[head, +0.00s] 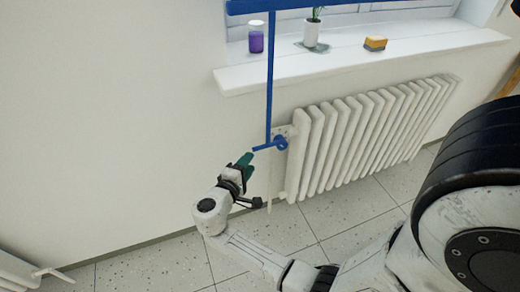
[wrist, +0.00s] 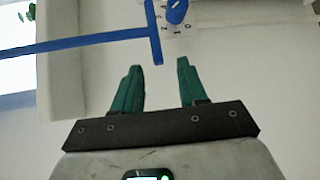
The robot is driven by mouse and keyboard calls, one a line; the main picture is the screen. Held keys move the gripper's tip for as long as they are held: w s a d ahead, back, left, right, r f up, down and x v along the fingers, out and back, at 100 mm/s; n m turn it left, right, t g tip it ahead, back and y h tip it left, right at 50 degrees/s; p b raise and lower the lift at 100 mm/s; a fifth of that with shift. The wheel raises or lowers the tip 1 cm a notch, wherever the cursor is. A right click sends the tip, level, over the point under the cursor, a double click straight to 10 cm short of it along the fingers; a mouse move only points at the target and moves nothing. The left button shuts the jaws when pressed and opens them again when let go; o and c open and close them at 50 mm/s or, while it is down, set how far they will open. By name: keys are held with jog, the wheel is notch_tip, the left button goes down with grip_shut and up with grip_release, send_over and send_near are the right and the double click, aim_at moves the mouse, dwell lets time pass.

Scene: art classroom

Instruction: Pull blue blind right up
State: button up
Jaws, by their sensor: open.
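The bottom edge of the blue blind (head: 335,4) shows at the top of the head view, across the window. A thin blue rod (head: 270,80) hangs from it and ends in a blue crossbar handle (head: 265,147) near the radiator's left end. In the wrist view the crossbar handle (wrist: 155,35) is just beyond the fingertips, with the rod (wrist: 70,45) running off to the left. My gripper (head: 250,156) has teal fingers and is just below and left of the handle. In the wrist view my gripper (wrist: 160,66) is open with nothing between its fingers.
A blue knob (head: 281,142) on a marked plate is close behind the handle. It also shows in the wrist view (wrist: 176,12). A white radiator (head: 370,130) stands right. The windowsill (head: 350,62) holds a purple jar (head: 256,38), potted plant (head: 311,32) and sponge (head: 375,43).

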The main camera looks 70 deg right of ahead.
aim_at(260, 147)
jog(key=d+f, duration=0.1)
jog(key=d, duration=1)
jog(key=shift+s+f, duration=0.15)
jog(key=shift+s, duration=0.15)
grip_shut()
